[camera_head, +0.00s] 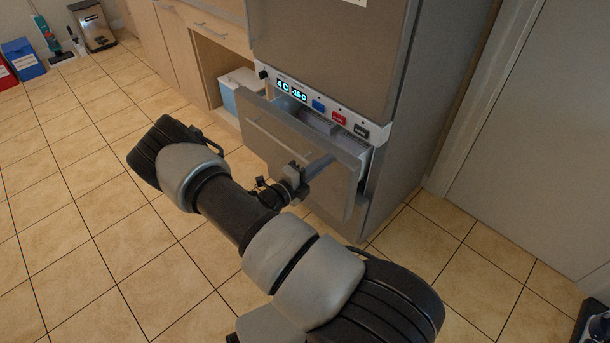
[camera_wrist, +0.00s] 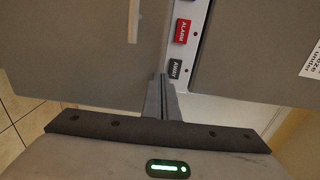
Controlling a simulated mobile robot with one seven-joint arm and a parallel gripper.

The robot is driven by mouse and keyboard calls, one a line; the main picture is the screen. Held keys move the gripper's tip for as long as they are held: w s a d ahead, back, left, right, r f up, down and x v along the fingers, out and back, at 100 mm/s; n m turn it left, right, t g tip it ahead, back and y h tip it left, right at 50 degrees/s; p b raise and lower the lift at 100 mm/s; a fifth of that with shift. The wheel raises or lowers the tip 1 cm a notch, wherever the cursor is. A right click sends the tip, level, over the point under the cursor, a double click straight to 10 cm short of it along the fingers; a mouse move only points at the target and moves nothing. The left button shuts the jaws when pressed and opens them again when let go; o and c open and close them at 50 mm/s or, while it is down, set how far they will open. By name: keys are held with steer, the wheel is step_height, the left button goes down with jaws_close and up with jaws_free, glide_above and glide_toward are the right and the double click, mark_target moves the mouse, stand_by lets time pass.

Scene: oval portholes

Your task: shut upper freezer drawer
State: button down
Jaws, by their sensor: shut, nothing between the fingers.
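The upper freezer drawer (camera_head: 275,135) stands partly pulled out below the fridge's control panel. Its open top shows a gap behind the grey front, widest toward the right. In the wrist view the drawer front (camera_wrist: 75,50) fills the left, with its bar handle (camera_wrist: 133,22) upright in the picture. My gripper (camera_head: 328,160) is shut and empty, with its fingers at the right part of the drawer front. In the wrist view the closed fingertips (camera_wrist: 160,80) overlap the edge of the drawer front; I cannot tell whether they touch it.
The control panel (camera_head: 318,108) has lit displays and blue, red and black buttons. The fridge door (camera_head: 325,50) above looks shut. Wooden cabinets (camera_head: 180,45) with an open niche holding a white and blue bin (camera_head: 236,88) stand left. Tiled floor (camera_head: 60,190) is clear at left.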

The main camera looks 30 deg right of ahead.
mark_target(343, 148)
steer(key=x, duration=0.7)
steer(key=shift+a, duration=0.1)
